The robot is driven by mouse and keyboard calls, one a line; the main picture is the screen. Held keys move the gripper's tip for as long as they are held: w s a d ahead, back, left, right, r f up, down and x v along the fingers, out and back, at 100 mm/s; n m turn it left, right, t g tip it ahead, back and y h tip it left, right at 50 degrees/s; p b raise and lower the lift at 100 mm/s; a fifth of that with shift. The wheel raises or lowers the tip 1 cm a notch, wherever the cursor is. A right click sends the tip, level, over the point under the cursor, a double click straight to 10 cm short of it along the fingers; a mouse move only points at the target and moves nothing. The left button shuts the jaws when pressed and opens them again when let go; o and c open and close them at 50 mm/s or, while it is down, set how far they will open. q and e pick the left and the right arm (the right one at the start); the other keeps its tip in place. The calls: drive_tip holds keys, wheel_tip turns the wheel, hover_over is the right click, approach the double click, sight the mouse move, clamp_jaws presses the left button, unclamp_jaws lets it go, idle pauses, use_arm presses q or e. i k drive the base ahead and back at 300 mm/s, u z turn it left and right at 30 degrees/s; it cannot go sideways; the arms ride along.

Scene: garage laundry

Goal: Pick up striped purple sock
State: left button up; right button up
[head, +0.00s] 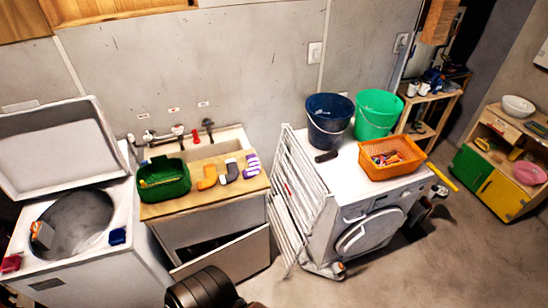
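The striped purple sock (252,164), purple and white, lies on the wooden counter (208,201) beside the sink. It is the rightmost of a short row, near the counter's right end. A grey-and-white sock (228,172) lies just left of it, and an orange sock (207,178) lies further left. Neither gripper shows in the head view. A dark rounded part of mine shows at the bottom edge, below the counter and apart from the sock.
A green basket (163,178) stands at the counter's left. An open washer (75,225) is at left. A white drying rack (298,195) leans by the dryer (365,220), which bears an orange basket (392,158) and blue (329,122) and green (377,114) buckets. Right floor is mostly clear.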

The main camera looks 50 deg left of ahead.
sight(255, 163)
drive_tip(key=i, duration=2.25)
drive_tip(key=u, duration=2.95)
